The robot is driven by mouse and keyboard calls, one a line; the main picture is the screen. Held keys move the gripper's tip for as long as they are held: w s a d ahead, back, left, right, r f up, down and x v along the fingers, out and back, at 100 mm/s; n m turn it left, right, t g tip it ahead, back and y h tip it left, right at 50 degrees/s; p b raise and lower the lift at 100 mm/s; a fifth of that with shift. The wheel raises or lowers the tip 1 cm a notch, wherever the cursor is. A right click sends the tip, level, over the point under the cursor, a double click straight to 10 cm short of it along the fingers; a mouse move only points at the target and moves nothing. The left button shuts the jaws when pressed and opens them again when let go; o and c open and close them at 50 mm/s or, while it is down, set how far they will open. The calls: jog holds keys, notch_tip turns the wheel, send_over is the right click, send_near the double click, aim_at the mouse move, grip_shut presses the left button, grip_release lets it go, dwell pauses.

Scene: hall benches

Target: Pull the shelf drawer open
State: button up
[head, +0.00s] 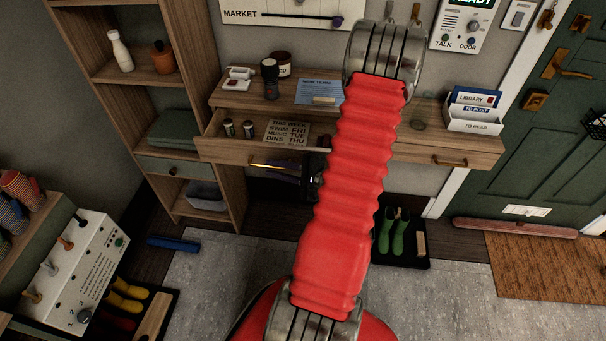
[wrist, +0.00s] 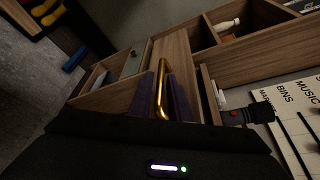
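The wooden wall shelf has a left drawer (head: 250,151) that stands pulled out, with small cylinders and a printed card inside. Its brass bar handle (head: 272,166) also shows in the wrist view (wrist: 162,88). My gripper (head: 288,173) is at this handle; in the wrist view its dark purple fingers (wrist: 162,98) lie close on both sides of the bar and appear shut on it. The tall shelf unit at left has a small grey-green drawer (head: 158,167) with a dark knob, which looks closed. My red arm hides part of the wall shelf.
A black torch (head: 270,79), a jar (head: 281,63) and a blue sheet (head: 319,92) are on the shelf top. The right drawer (head: 446,155) is closed. Green boots (head: 394,232) stand on a tray below. The grey floor in front is mostly clear.

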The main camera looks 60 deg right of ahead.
jog(key=v, duration=1)
dwell(0.7)
jog(key=s+a+n+g+y, duration=0.3)
jog(key=a+n+g+y, duration=0.3)
jog(key=a+g, duration=0.65)
jog(key=w+a+r+n+t+h, duration=0.1)
jog(key=w+a+r+n+h, duration=0.2)
jog(key=a+r+n, duration=0.5)
jog(key=w+a+r+n+t+h, duration=0.1)
jog(key=w+a+r+n+h, duration=0.3)
jog(key=a+r+n, duration=0.5)
jog(key=a+r, duration=0.6)
jog(key=shift+w+t+h, duration=0.25)
jog(key=shift+t+h, duration=0.05)
jog(key=shift+t, duration=0.05)
